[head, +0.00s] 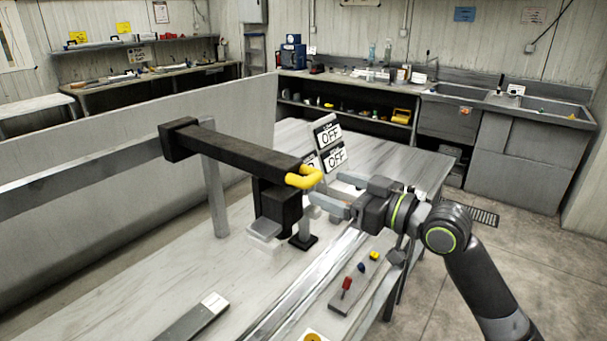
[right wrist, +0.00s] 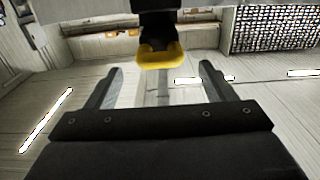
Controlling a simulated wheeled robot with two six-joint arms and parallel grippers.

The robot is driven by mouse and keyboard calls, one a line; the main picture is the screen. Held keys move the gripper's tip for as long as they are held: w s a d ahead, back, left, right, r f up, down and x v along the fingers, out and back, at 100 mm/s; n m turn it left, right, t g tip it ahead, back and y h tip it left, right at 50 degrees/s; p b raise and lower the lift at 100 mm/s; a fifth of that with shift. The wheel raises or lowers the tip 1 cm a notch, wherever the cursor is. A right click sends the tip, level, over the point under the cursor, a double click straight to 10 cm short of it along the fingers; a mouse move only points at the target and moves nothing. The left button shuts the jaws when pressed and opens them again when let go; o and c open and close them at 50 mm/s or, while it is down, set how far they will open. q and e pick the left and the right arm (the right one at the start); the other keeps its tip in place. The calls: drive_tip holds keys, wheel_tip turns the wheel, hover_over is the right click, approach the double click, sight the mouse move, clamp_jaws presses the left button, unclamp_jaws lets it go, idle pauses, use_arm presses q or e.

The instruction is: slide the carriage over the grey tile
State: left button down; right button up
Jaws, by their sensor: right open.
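The carriage is a black block (head: 277,205) hanging under a long black arm (head: 235,153), with a yellow handle (head: 305,178) at the arm's near end. My right gripper (head: 325,188) is open and empty just right of the handle. In the right wrist view, the yellow handle (right wrist: 160,56) shows just ahead, roughly between the two open fingertips (right wrist: 162,68); I see no contact. A pale grey block (head: 265,231) sits low beside the carriage. A flat grey strip with a white end (head: 195,320) lies on the table; I cannot tell which is the tile. My left gripper is out of view.
A metal rail (head: 310,285) runs along the table. A grey panel (head: 352,287) with red, yellow and blue knobs lies right of it. Two OFF signs (head: 329,135) stand behind the handle. A low grey wall (head: 110,185) borders the left. The table's front left is mostly clear.

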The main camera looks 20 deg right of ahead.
sight(313, 183)
drive_tip(key=p+x, duration=0.2)
drive_tip(key=x, duration=0.5)
drive_tip(key=shift+w+a, duration=0.25)
drive_tip(key=c, duration=1.3)
drive_tip(key=shift+o, duration=0.2)
drive_tip(key=shift+s+a+f, duration=0.1)
